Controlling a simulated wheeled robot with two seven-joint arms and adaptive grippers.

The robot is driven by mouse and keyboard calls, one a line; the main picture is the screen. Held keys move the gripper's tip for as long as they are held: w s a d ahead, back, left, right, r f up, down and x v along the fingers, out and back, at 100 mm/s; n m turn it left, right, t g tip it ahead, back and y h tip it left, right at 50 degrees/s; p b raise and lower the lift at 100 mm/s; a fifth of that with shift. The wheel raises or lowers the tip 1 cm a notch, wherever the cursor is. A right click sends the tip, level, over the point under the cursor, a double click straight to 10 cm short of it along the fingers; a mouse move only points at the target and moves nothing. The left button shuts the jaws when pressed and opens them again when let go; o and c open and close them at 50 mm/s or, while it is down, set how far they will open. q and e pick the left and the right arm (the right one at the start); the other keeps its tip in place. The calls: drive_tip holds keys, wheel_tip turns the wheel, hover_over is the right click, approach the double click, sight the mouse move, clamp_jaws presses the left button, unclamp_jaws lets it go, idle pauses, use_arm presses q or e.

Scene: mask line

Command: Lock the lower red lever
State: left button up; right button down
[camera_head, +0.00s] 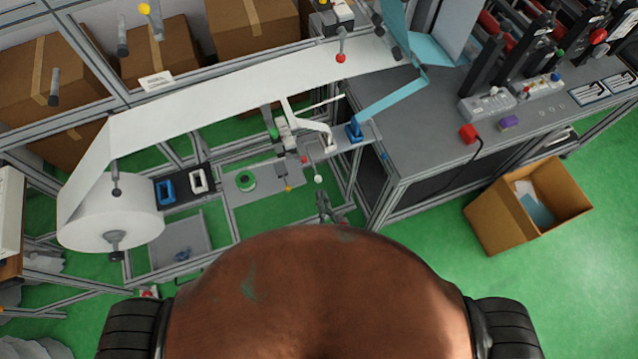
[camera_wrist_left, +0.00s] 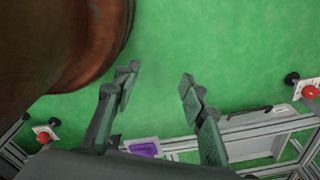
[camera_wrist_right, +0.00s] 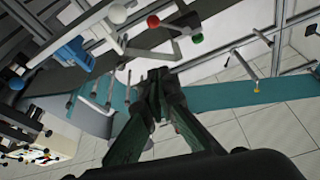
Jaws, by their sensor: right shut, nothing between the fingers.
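A small lever with a red knob (camera_head: 304,159) stands at the middle of the frame in the head view, beside a white-knobbed lever (camera_head: 318,179) and a yellow-knobbed one (camera_head: 288,188). A red knob also shows in the right wrist view (camera_wrist_right: 153,21), beyond the fingertips and apart from them. Another red-knobbed lever (camera_head: 341,58) hangs higher, by the upper rail. My right gripper (camera_head: 322,193) is shut and empty just below the lower knobs; its closed fingertips show in the right wrist view (camera_wrist_right: 160,75). My left gripper (camera_wrist_left: 157,80) is open and empty over green floor; the head view does not show it.
A white web (camera_head: 220,95) runs from a large roll (camera_head: 110,212) across the frame. A grey table (camera_head: 430,120) and an open cardboard box (camera_head: 485,222) stand to the right. Metal rails surround the levers. Green floor is clear at the lower right.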

drive_tip(key=shift+s, duration=0.3)
use_arm(q)
drive_tip(key=shift+c, duration=0.3)
